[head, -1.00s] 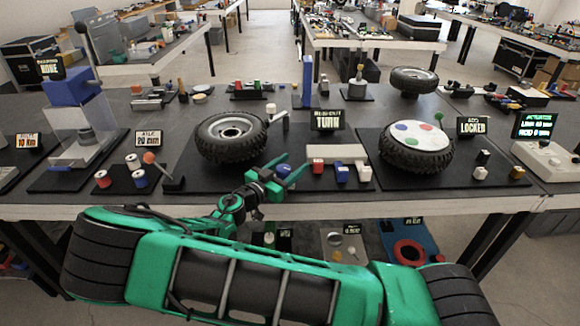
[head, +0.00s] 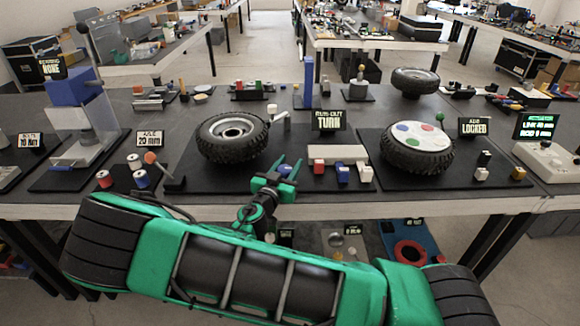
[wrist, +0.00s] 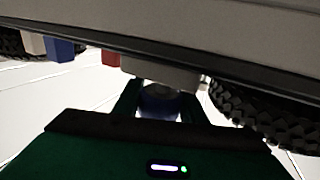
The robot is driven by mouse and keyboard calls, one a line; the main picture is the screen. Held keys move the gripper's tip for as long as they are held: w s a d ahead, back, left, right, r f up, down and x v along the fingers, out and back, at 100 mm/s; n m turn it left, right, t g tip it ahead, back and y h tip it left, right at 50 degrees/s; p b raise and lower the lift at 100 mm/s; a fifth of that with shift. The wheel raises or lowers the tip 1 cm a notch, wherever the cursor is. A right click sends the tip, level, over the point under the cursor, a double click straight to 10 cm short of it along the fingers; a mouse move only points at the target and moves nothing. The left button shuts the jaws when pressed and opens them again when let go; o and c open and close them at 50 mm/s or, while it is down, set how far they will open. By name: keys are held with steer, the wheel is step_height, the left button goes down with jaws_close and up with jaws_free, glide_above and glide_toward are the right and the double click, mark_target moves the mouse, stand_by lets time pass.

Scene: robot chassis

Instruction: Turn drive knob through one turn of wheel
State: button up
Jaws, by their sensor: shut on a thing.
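The drive knob, a small round blue piece (head: 285,171), sits at the front right of the left wheel (head: 232,136), a black tyre with a silver rim lying on a dark board. My gripper (head: 286,166) reaches in from the front and is shut on the knob, one finger on each side. In the wrist view the knob (wrist: 159,101) shows between the fingers, partly shaded. The wheel's tread (wrist: 248,110) shows at the right there. A small sign reading "RUN-OUT TURN" (head: 329,120) stands behind and right of the knob.
A grey block (head: 335,152) with red, blue and white pieces stands right of my gripper. A second wheel with a white disc (head: 417,146) lies farther right. Spools (head: 140,177) and an orange-topped lever (head: 152,158) stand left. The table's front edge runs below my gripper.

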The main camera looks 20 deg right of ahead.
steer(key=n+t+y, duration=0.1)
steer(key=y, duration=0.1)
steer(key=a+n+t+y, duration=0.1)
steer(key=y, duration=0.1)
steer(key=n+t+y, duration=0.1)
steer(key=n, duration=0.1)
steer(key=shift+w+a+y, duration=0.15)
steer(key=shift+w+y, duration=0.25)
steer(key=shift+w+a+n+t+y, duration=0.1)
steer(key=shift+a+n+t+y, duration=0.2)
steer(key=shift+n+y, duration=0.5)
steer(key=shift+w+a+n+t+y, duration=0.1)
steer(key=shift+a+n+t+y, duration=0.15)
steer(key=shift+n+y, duration=0.55)
steer(key=shift+a+r+y, duration=0.1)
steer(key=shift+a+y, duration=0.2)
steer(key=shift+y, duration=0.7)
steer(key=o, duration=1)
steer(key=shift+d, duration=0.1)
steer(key=shift+s, duration=0.1)
